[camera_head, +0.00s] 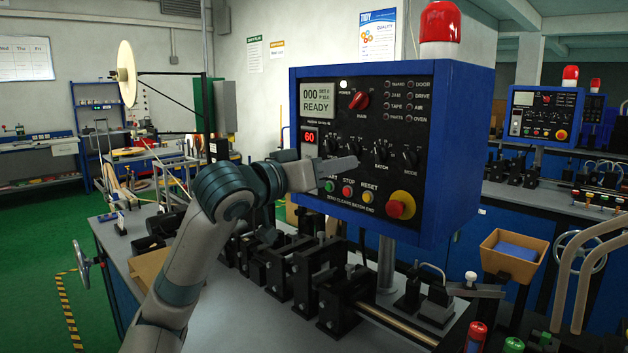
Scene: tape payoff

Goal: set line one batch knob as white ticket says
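The control box with a blue case (470,150) and black front panel stands on a post over the bench. The batch knob (381,156) is a small black knob above the "BATCH" label, in a row of black knobs; its setting is too small to read. My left gripper (352,164) is in front of the panel, its fingers pointing right, with the tips just left of the batch knob. I cannot tell whether it touches the panel. The fingers overlap in this view and hide part of the knob row. My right gripper is not in view. I cannot make out a white ticket.
The panel display (317,97) reads "000" and "READY". A red emergency button (401,205) on yellow sits at the panel's lower right, near start, stop and reset buttons. Black clamp blocks (325,290) line the bench below. An orange bin (513,255) stands at right.

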